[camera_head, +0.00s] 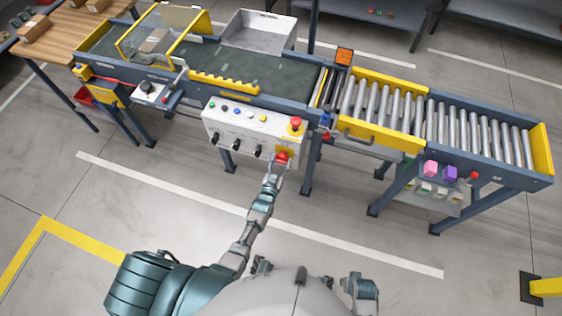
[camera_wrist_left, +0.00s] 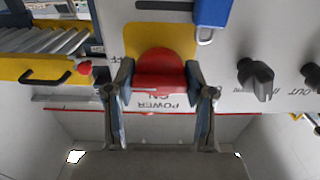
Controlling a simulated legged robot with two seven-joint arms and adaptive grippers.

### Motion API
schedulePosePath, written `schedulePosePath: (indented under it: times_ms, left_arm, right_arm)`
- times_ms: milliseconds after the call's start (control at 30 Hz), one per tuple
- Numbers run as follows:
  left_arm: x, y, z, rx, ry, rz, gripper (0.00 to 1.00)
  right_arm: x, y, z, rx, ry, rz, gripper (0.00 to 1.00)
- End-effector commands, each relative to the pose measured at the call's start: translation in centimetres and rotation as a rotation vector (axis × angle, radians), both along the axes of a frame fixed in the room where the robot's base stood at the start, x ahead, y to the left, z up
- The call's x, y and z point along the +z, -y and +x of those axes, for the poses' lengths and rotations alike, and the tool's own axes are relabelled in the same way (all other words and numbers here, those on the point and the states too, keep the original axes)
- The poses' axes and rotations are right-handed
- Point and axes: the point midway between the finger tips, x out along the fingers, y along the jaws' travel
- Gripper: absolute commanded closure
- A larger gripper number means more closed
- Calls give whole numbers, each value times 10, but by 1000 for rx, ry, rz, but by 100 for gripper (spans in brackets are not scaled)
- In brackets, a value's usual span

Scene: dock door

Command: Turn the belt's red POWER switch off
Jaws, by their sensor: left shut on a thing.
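The red POWER switch (camera_head: 282,157) sits on a yellow plate at the lower right of the white control panel (camera_head: 225,122). In the left wrist view the red knob (camera_wrist_left: 160,70) fills the space between my fingers, with upside-down POWER and ON lettering beside it. A partly hidden label ending in "FF" shows to its left. My left gripper (camera_head: 277,170) is shut on the switch, one finger (camera_wrist_left: 124,78) on each side. Which label the knob points to cannot be told. My right gripper cannot be made out.
A red emergency stop button (camera_head: 296,122) on yellow sits just above the switch. Black knobs (camera_wrist_left: 256,78) and a blue padlock-like piece (camera_wrist_left: 213,14) are close by. The roller conveyor (camera_head: 430,120) extends right. The floor before the panel is clear.

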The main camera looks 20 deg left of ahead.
Motion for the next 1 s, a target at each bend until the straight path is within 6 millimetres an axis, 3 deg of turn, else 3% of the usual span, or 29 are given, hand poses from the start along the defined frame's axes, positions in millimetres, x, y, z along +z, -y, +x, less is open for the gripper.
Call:
schedulePosePath:
  times_ms: [433,467,533,867,1000]
  left_arm:
    - [-1,0,0,-1,-1,14,81]
    - [-1,0,0,-1,-1,14,42]
    - [-1,0,0,-1,-1,13,24]
    - [0,0,-1,-1,0,12,21]
    - [-1,0,-14,-1,-1,11,21]
  right_arm:
    - [-1,-1,0,0,1,1,60]
    - [-1,-1,0,0,1,1,60]
    - [-1,-1,0,0,1,1,60]
    - [-2,2,-1,0,-4,-3,60]
    - [-1,1,-1,0,-2,-1,60]
